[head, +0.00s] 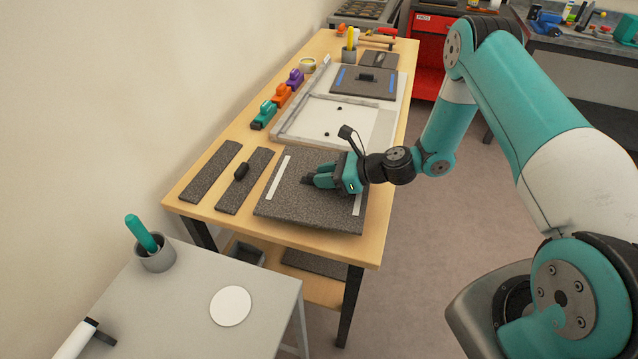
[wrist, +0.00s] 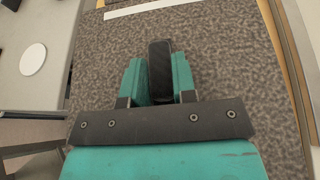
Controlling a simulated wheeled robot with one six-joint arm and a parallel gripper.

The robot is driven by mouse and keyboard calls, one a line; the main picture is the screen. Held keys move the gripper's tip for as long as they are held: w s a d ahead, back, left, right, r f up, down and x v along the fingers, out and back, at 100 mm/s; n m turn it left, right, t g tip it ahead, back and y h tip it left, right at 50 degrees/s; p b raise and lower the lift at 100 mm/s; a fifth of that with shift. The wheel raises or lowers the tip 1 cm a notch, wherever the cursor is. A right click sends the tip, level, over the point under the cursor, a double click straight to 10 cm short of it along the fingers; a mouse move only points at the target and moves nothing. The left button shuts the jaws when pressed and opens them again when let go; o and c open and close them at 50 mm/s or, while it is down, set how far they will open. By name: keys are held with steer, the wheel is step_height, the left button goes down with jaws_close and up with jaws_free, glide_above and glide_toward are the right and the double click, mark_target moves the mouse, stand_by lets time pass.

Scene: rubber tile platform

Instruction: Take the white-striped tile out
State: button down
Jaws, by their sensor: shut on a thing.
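The white-striped tile (head: 310,208) is a dark speckled square with a white stripe along its left side and another along its right side. It lies on the near end of the wooden workbench (head: 372,245), apart from the framed platform. My gripper (head: 312,181) is over the tile's middle, shut on its black handle. In the wrist view the handle (wrist: 160,68) stands between the teal fingers (wrist: 159,80), with the speckled tile surface (wrist: 225,60) all around. The gripper hides part of the tile in the head view.
Narrow dark strips (head: 212,172) lie left of the tile. Behind it is the framed white platform (head: 335,122) with an open area and a blue-striped tile (head: 362,83). Colored clamps (head: 264,114) line the left edge. A grey side table (head: 190,300) stands in front.

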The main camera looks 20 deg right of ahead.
steer(key=shift+r, duration=0.15)
step_height(320, 180, up, 20)
steer(key=b, duration=0.1)
stand_by(0.4)
stand_by(0.7)
